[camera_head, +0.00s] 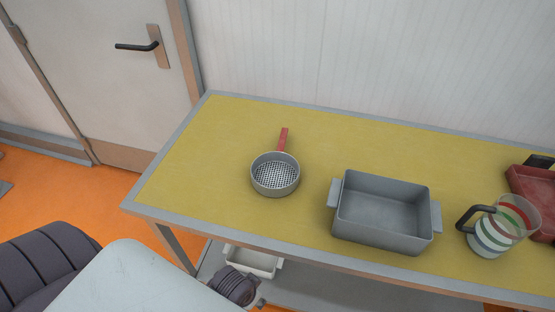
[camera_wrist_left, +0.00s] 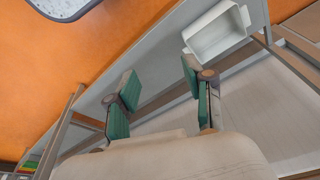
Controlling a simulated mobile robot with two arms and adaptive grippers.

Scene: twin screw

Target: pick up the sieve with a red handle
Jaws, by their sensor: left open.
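The sieve (camera_head: 275,174) stands on the yellow table top, left of its middle, in the head view. It is a round grey pan with a mesh bottom. Its red handle (camera_head: 283,139) points to the back, toward the wall. My left gripper (camera_wrist_left: 158,85) shows in the left wrist view with its two green-padded fingers apart and nothing between them. It is near the lower shelf, away from the sieve, which does not show in that view. My right gripper is not in view.
On the yellow table (camera_head: 228,118), a grey baking dish (camera_head: 382,241), a striped glass jug (camera_head: 491,232) and a red tray (camera_head: 536,199) stand right of the sieve. A white container (camera_head: 254,262) sits on the lower shelf (camera_head: 325,285). The table's left part is clear.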

